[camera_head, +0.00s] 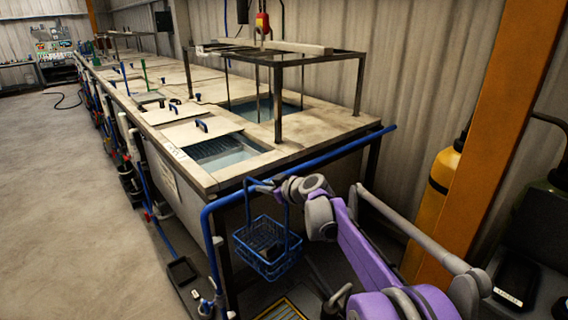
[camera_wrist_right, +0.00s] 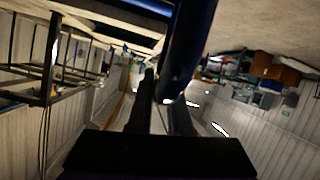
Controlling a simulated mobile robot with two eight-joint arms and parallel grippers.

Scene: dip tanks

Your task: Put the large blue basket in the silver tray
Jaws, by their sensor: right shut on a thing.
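The large blue basket (camera_head: 267,250) hangs by its tall handle from my right gripper (camera_head: 264,187), in front of the near end of the tank line. The gripper is shut on the top of the handle. The basket hangs roughly upright, above the floor. Something dark shows inside it, too small to tell. In the right wrist view the dark fingers (camera_wrist_right: 168,105) point away, with a thick dark blue bar (camera_wrist_right: 187,45) close to them. I cannot make out a silver tray in either view. My left gripper is not in view.
A blue pipe rail (camera_head: 207,222) runs around the near tank corner, close to the basket and gripper. A black tray (camera_head: 183,271) lies low at left. A yellow cylinder (camera_head: 437,190) and orange post (camera_head: 490,120) stand right.

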